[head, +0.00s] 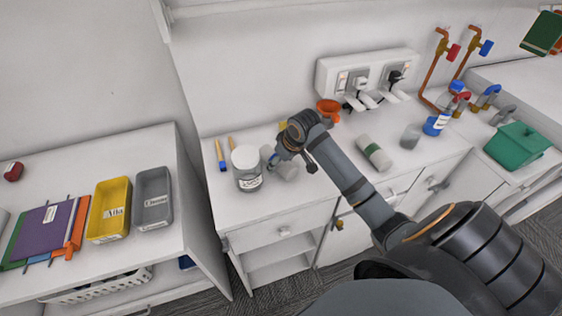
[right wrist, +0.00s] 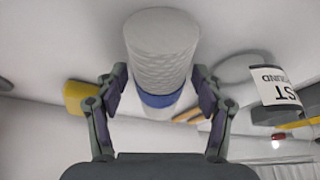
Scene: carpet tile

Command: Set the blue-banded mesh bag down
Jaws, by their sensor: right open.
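The blue-banded mesh bag (right wrist: 162,45) is a white, quilted-looking roll with a blue band. In the right wrist view it lies between the two fingers of my right gripper (right wrist: 160,92), with the band near the fingertips. The fingers are open, with a gap showing on each side of the bag. In the head view, the bag (head: 287,170) lies on the white counter (head: 290,211), partly hidden by my right gripper (head: 275,158). My left gripper is not in view.
A lidded jar (head: 247,170) stands close left of the bag. An orange cup (head: 328,109) is behind, and a green-banded roll (head: 374,152) lies to the right. A blue-capped bottle (head: 436,124) stands farther right. The counter's front strip is clear.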

